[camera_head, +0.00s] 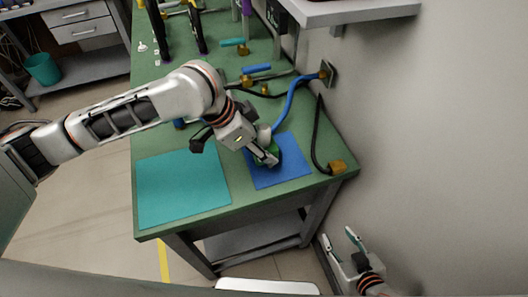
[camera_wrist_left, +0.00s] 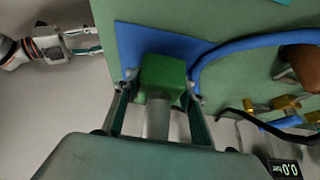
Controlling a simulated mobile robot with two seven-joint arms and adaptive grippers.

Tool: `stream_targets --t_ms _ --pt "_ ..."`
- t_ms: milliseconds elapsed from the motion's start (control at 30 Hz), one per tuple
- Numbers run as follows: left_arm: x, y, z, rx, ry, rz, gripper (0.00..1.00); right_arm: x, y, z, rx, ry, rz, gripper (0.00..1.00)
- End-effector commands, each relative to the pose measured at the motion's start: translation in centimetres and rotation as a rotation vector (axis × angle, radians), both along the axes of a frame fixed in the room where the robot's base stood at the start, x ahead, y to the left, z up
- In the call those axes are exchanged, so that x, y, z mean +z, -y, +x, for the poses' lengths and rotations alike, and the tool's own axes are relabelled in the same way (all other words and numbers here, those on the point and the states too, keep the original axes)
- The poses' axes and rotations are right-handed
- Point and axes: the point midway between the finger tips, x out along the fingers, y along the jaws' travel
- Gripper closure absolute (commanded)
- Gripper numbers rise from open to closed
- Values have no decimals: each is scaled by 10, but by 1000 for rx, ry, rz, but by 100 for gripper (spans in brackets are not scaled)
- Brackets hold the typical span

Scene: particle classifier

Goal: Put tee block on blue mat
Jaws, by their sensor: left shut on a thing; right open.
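The tee block shows in the left wrist view as a green block (camera_wrist_left: 163,72) with a paler grey stem toward the camera. My left gripper (camera_head: 266,157) is shut on it, one finger on each side. In the head view the block is mostly hidden by the fingers; a bit of green shows beside them. The block is over the blue mat (camera_head: 292,172), which also shows behind it in the left wrist view (camera_wrist_left: 135,40). I cannot tell whether the block touches the mat. My right gripper (camera_head: 342,243) is open and empty, low beside the table's right end.
A teal mat (camera_head: 180,190) lies left of the blue mat on the green table (camera_head: 150,122). A blue hose (camera_head: 290,98) and a black cable (camera_head: 318,135) with a brass fitting (camera_head: 338,167) lie along the wall side. Blue- and teal-handled valves stand farther back.

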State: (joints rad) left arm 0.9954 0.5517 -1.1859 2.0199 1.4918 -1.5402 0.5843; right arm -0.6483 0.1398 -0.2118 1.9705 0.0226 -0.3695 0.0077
Motion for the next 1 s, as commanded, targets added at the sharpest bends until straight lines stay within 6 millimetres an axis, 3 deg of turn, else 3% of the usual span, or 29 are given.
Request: stream_targets --t_ms 33,133,467,500,567,1000 --pt "-13 0 -1 1 -5 -1 89 -5 0 -1 1 -2 -3 58" --pt "-22 1 -1 1 -5 -2 89 -7 2 0 1 -2 -8 58" --pt "-22 0 0 1 0 -1 89 -2 3 3 0 5 -11 58" --pt "-23 0 0 1 0 0 58 -2 3 3 0 6 -10 58" --pt "-23 0 0 0 0 0 44 -2 3 4 -1 6 -9 58" --pt "-17 -2 0 1 0 0 44 -2 2 3 0 6 -9 58"
